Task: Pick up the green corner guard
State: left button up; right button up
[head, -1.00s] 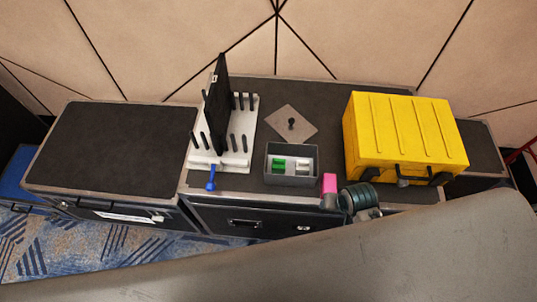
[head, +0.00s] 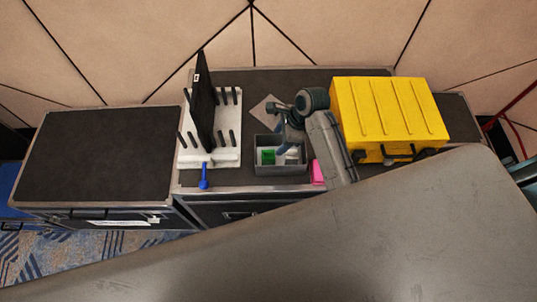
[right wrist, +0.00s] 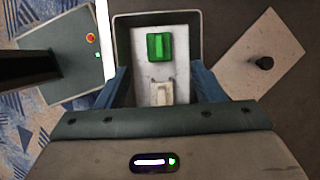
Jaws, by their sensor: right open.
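The green corner guard (head: 268,156) lies in a small grey bin (head: 280,169) on the black case top, beside a white piece (head: 293,152). In the right wrist view the green guard (right wrist: 160,46) rests on the pale bin floor, with the white piece (right wrist: 161,93) nearer to me. My right gripper (head: 283,131) is above the bin, pointing down. My left gripper is out of view.
A white rack (head: 212,156) with black pegs and an upright black panel stands left of the bin. A blue tool (head: 204,177) is at its front. A pink block (head: 317,173) and a yellow case (head: 388,113) are to the right. A grey plate (head: 266,107) lies behind.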

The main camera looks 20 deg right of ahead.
aim_at(269, 151)
jog(key=p+x, duration=0.1)
jog(key=x, duration=0.4)
jog(key=shift+a, duration=0.15)
jog(key=p+x, duration=0.1)
jog(key=x, duration=0.3)
jog(key=shift+a+f+p, duration=0.15)
jog(key=shift+p, duration=0.25)
jog(key=shift+w+a+f, duration=0.1)
jog(key=shift+a+f, duration=0.1)
jog(key=shift+f, duration=0.4)
jog(key=c, duration=1.1)
jog(key=shift+o, duration=0.2)
jog(key=shift+r, duration=0.1)
